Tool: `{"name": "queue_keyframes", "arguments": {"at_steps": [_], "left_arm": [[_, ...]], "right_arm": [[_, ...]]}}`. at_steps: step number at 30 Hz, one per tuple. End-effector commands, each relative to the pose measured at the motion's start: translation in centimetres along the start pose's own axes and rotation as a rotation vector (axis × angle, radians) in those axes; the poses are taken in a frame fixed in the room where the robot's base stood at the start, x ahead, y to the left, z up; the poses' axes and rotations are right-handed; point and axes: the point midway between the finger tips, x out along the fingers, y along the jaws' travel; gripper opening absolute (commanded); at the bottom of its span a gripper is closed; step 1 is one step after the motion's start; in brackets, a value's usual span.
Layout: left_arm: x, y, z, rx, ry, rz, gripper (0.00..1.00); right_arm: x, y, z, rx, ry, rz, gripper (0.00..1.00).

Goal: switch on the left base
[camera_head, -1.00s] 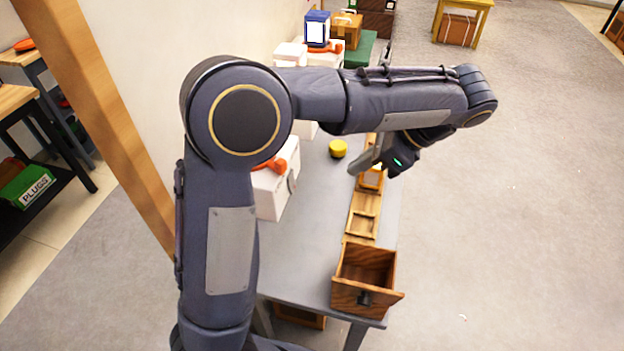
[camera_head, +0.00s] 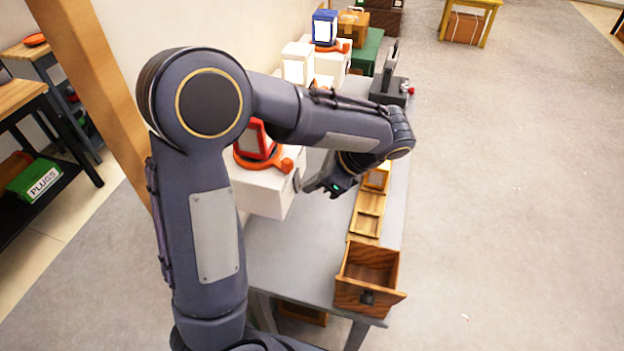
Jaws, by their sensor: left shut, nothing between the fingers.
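The nearest white base (camera_head: 262,192) stands on the grey table, with an orange ring on top and a red lantern (camera_head: 255,140) on it. Two more white bases stand in a row behind it, with a white lantern (camera_head: 298,64) and a blue lantern (camera_head: 325,28). I cannot tell which one is called left. My left gripper (camera_head: 307,184) is shut and empty, its tips at the right face of the nearest base. I cannot tell whether they touch it. A control on that face is mostly hidden by the tips. My right gripper is out of view.
An open wooden drawer box (camera_head: 368,277) stands at the table's near end, with a wooden frame strip (camera_head: 368,213) behind it. A dark device with a red knob (camera_head: 391,90) stands further back. A wooden post (camera_head: 100,90) rises at left.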

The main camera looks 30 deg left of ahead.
Motion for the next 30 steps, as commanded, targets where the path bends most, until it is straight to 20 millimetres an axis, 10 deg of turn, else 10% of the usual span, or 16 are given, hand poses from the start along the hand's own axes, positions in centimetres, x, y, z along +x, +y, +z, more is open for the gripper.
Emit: {"name": "queue_keyframes", "arguments": {"at_steps": [30], "left_arm": [[-0.1, 0.0, 1.1, 0.000, -0.051, 0.001, 0.00]], "right_arm": [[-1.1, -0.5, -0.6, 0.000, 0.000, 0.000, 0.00]]}}
